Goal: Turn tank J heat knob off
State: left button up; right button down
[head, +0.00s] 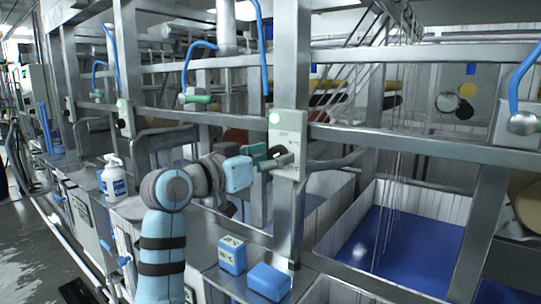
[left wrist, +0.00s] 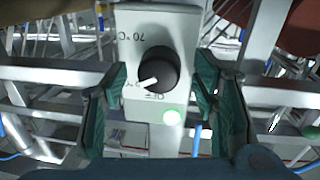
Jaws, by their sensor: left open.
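A grey control box (head: 289,130) is fixed to a steel post, with a lit green lamp at its top left. In the left wrist view the box (left wrist: 158,22) appears upside down, with a black round knob (left wrist: 158,70) between my fingers. The knob's white pointer points to the lower left, near the marking beside the word OFF. "70 °C" is printed at the other end, and the green lamp (left wrist: 171,116) is lit. My left gripper (head: 272,157) is open, its green fingers on either side of the knob with visible gaps. I cannot read a tank letter. My right gripper is out of view.
A tank with blue liquid (head: 400,240) lies to the right, behind steel rails. A blue box (head: 232,254) and a blue block (head: 269,281) sit on the ledge below. A white bottle (head: 114,177) stands left of my arm. Blue hoses and more posts surround the area.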

pick_arm(q)
jog(key=shift+w, duration=0.1)
jog(key=shift+d, duration=0.1)
jog(key=c, duration=1.2)
jog(key=shift+o, duration=0.2)
jog(key=shift+r+n+p, duration=0.1)
jog(key=shift+n+p, duration=0.9)
jog(key=shift+p, duration=0.1)
jog(key=n+t+p, duration=0.1)
jog(key=n+p, duration=0.7)
jog(key=p, duration=0.2)
jog(key=shift+n, duration=0.4)
jog(key=shift+f+n+p, duration=0.2)
jog(key=shift+n+p, duration=0.7)
